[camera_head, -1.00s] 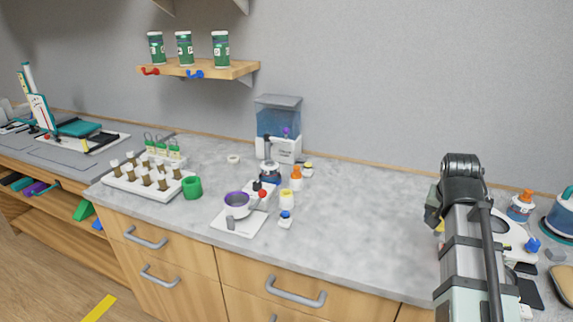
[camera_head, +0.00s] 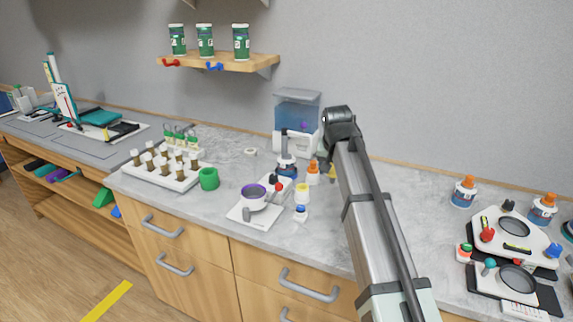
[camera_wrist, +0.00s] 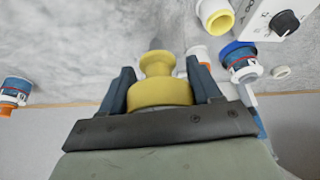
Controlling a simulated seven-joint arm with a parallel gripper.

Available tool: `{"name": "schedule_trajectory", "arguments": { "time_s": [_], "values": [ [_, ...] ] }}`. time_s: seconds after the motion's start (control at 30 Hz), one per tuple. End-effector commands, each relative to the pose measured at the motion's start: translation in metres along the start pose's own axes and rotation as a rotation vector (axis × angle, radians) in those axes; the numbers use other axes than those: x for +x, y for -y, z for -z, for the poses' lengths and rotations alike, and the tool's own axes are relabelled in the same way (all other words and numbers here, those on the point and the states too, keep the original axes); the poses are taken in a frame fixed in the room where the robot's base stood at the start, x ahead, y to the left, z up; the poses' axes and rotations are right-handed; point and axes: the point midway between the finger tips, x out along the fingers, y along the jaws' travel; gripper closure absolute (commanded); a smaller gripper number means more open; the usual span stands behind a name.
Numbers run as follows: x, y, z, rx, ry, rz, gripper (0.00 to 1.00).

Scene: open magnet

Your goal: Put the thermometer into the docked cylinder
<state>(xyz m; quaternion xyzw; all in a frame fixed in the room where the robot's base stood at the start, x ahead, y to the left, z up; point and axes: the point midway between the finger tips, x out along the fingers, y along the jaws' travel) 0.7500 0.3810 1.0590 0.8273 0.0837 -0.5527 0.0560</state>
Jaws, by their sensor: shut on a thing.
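My gripper (camera_wrist: 158,95) is shut on a yellow flanged, knob-shaped piece (camera_wrist: 160,88), seen between its two dark blue fingers in the wrist view. I take this to be the thermometer's handle; a blurred grey tip shows just beyond it. In the head view my arm hides most of the gripper, and a bit of yellow (camera_head: 332,170) shows beside the arm. A blue-based upright piece (camera_head: 287,166) stands on the counter left of the arm. It may be the docked cylinder, but I cannot tell for sure.
A white stand with a purple-rimmed bowl (camera_head: 254,196), an orange-capped bottle (camera_head: 313,174) and a yellow jar (camera_head: 302,190) crowd the counter left of my arm. A blue tank (camera_head: 297,112) stands behind. Instruments (camera_head: 512,238) stand at right; the counter between is fairly clear.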

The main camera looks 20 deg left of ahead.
Motion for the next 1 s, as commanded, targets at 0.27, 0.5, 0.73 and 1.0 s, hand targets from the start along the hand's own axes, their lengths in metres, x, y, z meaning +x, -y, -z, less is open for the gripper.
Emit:
{"name": "schedule_trajectory", "arguments": {
  "time_s": [0.27,0.5,0.73,1.0],
  "values": [
    [0.009,0.109,0.077,-0.16,-0.001,0.067,0.72],
    [0.017,0.16,0.148,-0.325,0.0,0.135,0.72],
    [0.015,0.186,0.18,-0.532,-0.001,0.222,0.72],
    [0.014,0.189,0.178,-0.699,-0.001,0.291,0.72]
  ]
}}
